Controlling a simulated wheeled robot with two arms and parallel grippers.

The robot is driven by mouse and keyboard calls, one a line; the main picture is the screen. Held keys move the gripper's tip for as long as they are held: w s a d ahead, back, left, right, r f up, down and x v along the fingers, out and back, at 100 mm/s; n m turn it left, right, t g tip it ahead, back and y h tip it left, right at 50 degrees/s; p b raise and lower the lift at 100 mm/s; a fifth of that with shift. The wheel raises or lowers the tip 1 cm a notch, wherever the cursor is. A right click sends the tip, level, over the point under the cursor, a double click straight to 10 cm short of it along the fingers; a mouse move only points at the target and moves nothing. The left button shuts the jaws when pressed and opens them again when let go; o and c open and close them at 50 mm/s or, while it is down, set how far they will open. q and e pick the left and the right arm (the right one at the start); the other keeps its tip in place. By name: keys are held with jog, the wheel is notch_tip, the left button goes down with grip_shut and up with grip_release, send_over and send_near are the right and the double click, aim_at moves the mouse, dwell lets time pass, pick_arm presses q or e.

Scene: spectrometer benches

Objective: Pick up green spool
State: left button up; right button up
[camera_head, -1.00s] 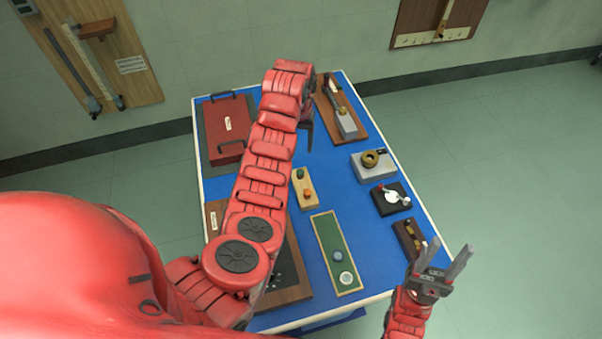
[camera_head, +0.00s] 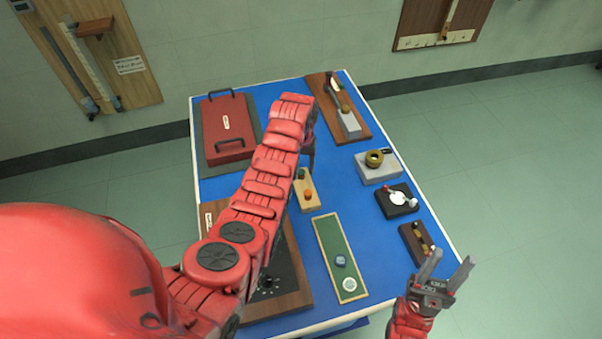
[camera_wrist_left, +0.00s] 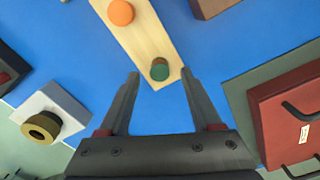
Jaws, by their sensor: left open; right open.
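The green spool (camera_wrist_left: 160,70) stands on the end of a pale wooden block in the left wrist view, just beyond and between my left fingertips. In the head view the green spool (camera_head: 300,174) shows at the block's far end, close beside my left arm. My left gripper (camera_wrist_left: 160,75) is open and empty, its fingers on either side of the block's near end. In the head view my left gripper (camera_head: 310,160) is mostly hidden behind its forearm. My right gripper (camera_head: 448,270) is open and empty off the table's right front edge.
The wooden block (camera_head: 311,203) also carries an orange knob (camera_head: 308,194). Around it on the blue table (camera_head: 345,200) are a red case (camera_head: 226,125), a green board (camera_head: 332,240), a grey block with a brass ring (camera_head: 376,168) and a dark block with a white dial (camera_head: 398,200).

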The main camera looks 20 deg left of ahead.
pick_arm(q)
jog(key=shift+f, duration=0.6)
jog(key=shift+s, duration=0.1)
grip_shut()
jog(key=shift+r, duration=0.15)
